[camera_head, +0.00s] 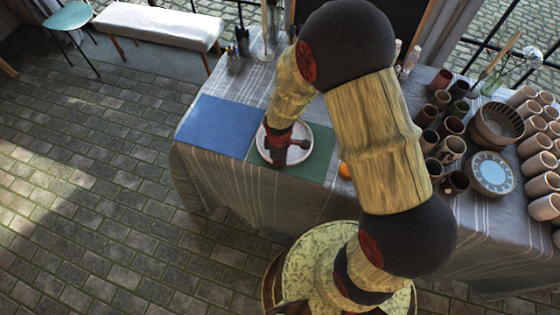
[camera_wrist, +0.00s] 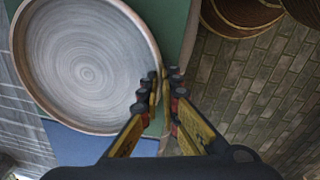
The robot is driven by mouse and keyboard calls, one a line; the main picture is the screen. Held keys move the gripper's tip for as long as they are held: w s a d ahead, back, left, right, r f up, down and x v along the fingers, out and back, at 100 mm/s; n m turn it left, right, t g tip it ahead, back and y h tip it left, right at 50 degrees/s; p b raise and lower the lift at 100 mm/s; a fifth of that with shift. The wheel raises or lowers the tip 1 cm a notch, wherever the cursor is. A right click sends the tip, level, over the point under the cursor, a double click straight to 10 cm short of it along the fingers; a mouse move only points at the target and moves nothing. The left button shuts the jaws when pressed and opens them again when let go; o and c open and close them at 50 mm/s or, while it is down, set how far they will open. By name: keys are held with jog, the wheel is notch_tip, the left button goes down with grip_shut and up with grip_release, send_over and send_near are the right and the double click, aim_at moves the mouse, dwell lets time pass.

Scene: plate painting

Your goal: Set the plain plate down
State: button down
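The plain plate (camera_head: 266,151) is a pale round plate with a brownish rim and fine rings. It lies flat over the green mat (camera_head: 318,168), near the edge of the blue mat (camera_head: 215,125). In the wrist view the plate (camera_wrist: 85,70) fills the upper left. My gripper (camera_wrist: 163,82) has its fingers close together at the plate's right rim, one finger over the plate and one outside it. In the head view my gripper (camera_head: 284,160) hides part of the plate. I cannot tell whether the plate touches the mat.
On the right of the cloth-covered table (camera_head: 250,195) stand several dark cups (camera_head: 451,148), bowls (camera_head: 497,122), pale cups (camera_head: 533,145) and a blue-patterned plate (camera_head: 491,173). A small orange thing (camera_head: 344,170) lies by the green mat. The blue mat is bare.

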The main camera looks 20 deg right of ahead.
jog(key=shift+f, duration=0.15)
jog(key=c, duration=2)
grip_release()
jog(key=shift+c, duration=0.2)
notch_tip(320, 180, up, 22)
jog(key=s+d+m+t+p, duration=0.1)
jog(key=m+p, duration=0.2)
jog(key=p, duration=0.1)
jog(key=s+d+r+m+t, duration=0.2)
jog(key=s+r+m, duration=0.3)
jog(key=r, duration=0.5)
jog(key=s+d+r+m+t, duration=0.1)
jog(key=s+d+r+m, duration=0.2)
jog(key=s+r, duration=0.6)
jog(key=r+m, duration=0.1)
jog(key=m, duration=0.1)
jog(key=shift+s+r+m+t, duration=0.2)
jog(key=shift+s+m+t, duration=0.1)
jog(key=shift+s+t, duration=0.1)
